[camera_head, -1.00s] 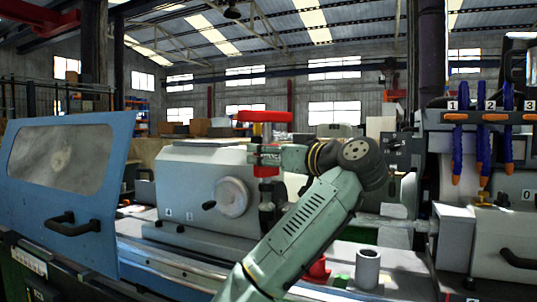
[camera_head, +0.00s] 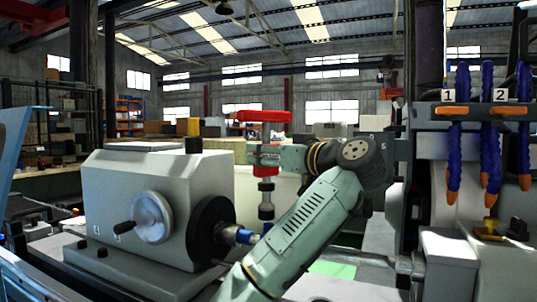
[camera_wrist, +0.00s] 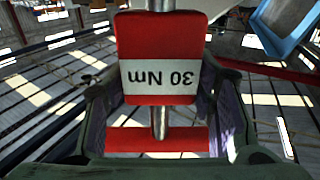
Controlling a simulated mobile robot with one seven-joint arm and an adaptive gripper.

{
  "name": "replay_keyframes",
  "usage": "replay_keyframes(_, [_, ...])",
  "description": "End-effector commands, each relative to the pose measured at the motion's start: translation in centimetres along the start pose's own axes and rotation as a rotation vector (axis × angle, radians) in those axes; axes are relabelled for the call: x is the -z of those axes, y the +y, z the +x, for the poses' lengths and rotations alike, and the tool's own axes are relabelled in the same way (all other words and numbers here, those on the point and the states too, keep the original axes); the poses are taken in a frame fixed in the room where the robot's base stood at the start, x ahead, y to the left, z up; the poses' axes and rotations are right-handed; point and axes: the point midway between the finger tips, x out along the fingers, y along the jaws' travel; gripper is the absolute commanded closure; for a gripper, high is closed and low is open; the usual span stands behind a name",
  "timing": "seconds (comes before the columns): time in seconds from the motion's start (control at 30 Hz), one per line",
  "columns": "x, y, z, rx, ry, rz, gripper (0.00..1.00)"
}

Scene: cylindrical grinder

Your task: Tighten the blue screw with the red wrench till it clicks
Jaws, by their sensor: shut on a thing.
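The red wrench (camera_head: 265,161) is upright in my gripper (camera_head: 267,154) in the head view. Its red T-handle (camera_head: 263,116) is above the jaws, and its dark and metal socket end (camera_head: 266,205) points down. In the wrist view the red wrench (camera_wrist: 162,30) shows a white "30 Nm" band, upside down, between the fingers of my gripper (camera_wrist: 160,85). The wrench is in the air, and its lower tip is partly behind my arm. I cannot make out the blue screw for certain. A small blue piece (camera_head: 243,236) shows at the spindle of the grey headstock.
The grey headstock (camera_head: 135,190) with its handwheel (camera_head: 151,217) stands left of the wrench. Blue hoses (camera_head: 461,130) with orange tips and a grey machine housing are at the right. A blue door edge (camera_head: 12,150) is at the far left.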

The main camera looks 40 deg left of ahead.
Motion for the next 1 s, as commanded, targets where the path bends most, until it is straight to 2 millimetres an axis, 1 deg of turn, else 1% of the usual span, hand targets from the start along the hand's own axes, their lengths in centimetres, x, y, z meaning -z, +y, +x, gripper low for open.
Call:
replay_keyframes(0.63, [0.13,-0.04,-0.05,0.0,0.003,-0.002,1.0])
replay_keyframes(1.0, [-0.54,-0.05,-0.04,0.0,0.003,0.0,1.0])
